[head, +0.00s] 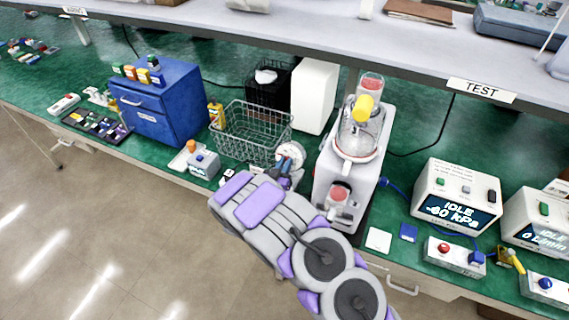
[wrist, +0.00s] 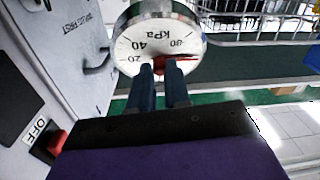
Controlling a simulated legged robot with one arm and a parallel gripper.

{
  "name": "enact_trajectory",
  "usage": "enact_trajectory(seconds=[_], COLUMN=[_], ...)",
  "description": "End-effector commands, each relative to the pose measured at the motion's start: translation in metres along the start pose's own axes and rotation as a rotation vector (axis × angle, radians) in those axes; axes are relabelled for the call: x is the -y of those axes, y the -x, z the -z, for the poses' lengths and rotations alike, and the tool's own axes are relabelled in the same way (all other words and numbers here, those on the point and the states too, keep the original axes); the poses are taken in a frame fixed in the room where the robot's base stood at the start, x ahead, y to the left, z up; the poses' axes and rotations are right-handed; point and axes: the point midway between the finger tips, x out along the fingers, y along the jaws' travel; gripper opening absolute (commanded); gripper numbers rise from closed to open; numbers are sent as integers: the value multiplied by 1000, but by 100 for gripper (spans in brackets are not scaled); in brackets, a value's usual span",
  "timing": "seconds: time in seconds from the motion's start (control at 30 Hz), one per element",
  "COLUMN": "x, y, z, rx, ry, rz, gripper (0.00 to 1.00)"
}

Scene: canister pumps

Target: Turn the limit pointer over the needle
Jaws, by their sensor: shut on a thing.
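The round white pressure gauge (wrist: 150,42), marked kPa, fills the top middle of the wrist view, its numbers upside down. In the head view the gauge (head: 291,152) sits at the left side of the white pump. A red limit pointer (wrist: 187,65) lies across the lower dial, its right part showing beside the fingers. My gripper (wrist: 163,68) is shut on the limit pointer at the dial's face. The fingers hide part of the dial, and I cannot make out the needle. In the head view my gripper (head: 284,178) is just in front of the gauge.
The white pump (head: 345,190) with a clear canister (head: 360,132) stands right of the gauge. A wire basket (head: 252,130) is close behind to the left. A red switch (wrist: 57,143) marked OFF is at the wrist view's lower left. A small grey box (head: 204,164) stands left.

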Motion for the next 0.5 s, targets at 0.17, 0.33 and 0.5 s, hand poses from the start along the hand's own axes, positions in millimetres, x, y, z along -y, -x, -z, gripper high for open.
enact_trajectory(seconds=[0.17, 0.33, 0.5], x=[3, 2, 0], y=[0, 0, 0], z=[2, 1, 1], rx=[-5, -3, -2], ry=[-2, -1, -2], rz=[5, 4, 3], gripper=[23, 39, 42])
